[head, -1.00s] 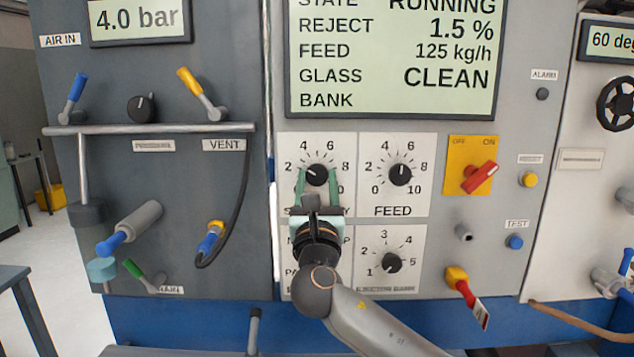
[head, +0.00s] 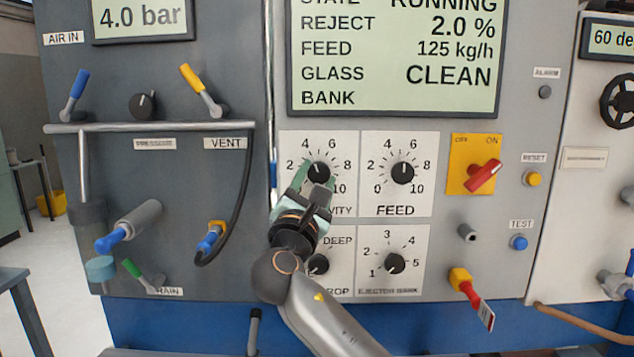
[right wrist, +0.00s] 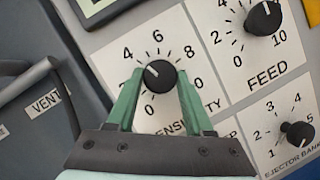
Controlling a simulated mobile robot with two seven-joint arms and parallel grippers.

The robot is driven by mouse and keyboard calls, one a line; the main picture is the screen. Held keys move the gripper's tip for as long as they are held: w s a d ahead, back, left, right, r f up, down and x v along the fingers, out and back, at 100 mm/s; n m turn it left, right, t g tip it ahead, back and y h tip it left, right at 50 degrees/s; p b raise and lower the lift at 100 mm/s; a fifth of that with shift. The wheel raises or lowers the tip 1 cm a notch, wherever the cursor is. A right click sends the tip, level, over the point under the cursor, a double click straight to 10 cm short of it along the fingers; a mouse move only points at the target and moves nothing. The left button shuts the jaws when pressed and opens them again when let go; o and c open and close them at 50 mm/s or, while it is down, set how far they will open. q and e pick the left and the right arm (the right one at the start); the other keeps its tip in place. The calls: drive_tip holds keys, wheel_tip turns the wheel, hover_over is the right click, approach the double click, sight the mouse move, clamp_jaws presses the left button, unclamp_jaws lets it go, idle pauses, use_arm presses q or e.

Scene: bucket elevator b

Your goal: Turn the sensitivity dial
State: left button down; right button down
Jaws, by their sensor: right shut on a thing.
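The sensitivity dial (head: 318,173) is a black round knob on a white scale plate, upper left of the dial group in the head view. My right gripper (head: 316,183) has its green fingers closed on the two sides of this knob. In the right wrist view the gripper (right wrist: 160,88) shows one finger on each side of the sensitivity dial (right wrist: 158,74). The knob's white mark points to the upper left there, between 2 and 4. The gripper hides part of the plate's lower label. My left gripper is not in view.
The feed dial (head: 402,173) sits just right, and the ejector bank dial (head: 394,263) lower right. A drop dial (head: 318,264) is below, partly behind my gripper. The display (head: 394,60) above reads reject 2.0 %. A red switch (head: 483,177) is farther right.

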drive_tip(key=shift+a+m+g+h, duration=0.1)
drive_tip(key=shift+m+g+h, duration=0.2)
drive_tip(key=shift+m, duration=0.4)
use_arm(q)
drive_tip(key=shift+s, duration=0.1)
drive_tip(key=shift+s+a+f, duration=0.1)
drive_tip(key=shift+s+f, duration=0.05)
use_arm(e)
drive_tip(key=shift+c, duration=1.5)
unclamp_jaws()
drive_tip(key=shift+s, duration=0.1)
use_arm(q)
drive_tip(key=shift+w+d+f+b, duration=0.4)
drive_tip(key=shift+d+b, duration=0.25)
drive_tip(key=shift+b, duration=0.3)
use_arm(e)
drive_tip(key=v, duration=1.2)
drive_tip(key=shift+s, duration=0.15)
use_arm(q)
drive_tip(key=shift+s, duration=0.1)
use_arm(e)
drive_tip(key=shift+f, duration=0.1)
